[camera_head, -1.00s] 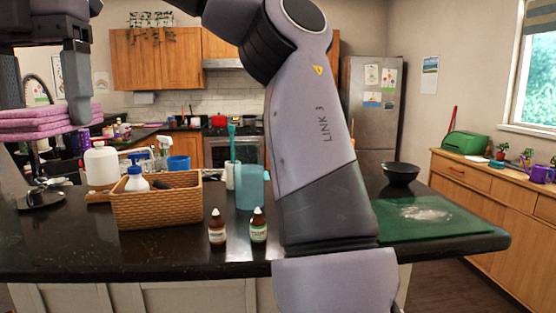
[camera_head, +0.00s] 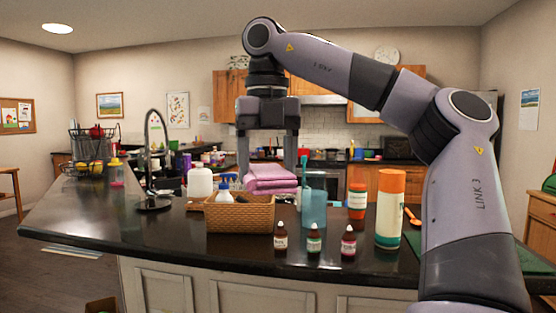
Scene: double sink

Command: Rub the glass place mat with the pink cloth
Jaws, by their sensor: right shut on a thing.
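My right gripper (camera_head: 268,170) reaches over the counter from the right, fingers pointing down. It is shut on the pink cloth (camera_head: 272,184), a thick folded bundle, which it holds behind the wicker basket. The cloth's lower edge is partly hidden by the basket and the teal cup. The green glass place mat (camera_head: 527,262) lies on the counter at the far right, mostly hidden behind my right arm. The gripper is well to the left of the mat and apart from it. My left gripper is not in view.
The wicker basket (camera_head: 240,217) holds bottles. The teal cup (camera_head: 313,210), several small brown bottles (camera_head: 314,240), an orange-lidded jar (camera_head: 357,200) and a tall orange-topped canister (camera_head: 389,212) stand between cloth and mat. The faucet (camera_head: 150,165) is at left.

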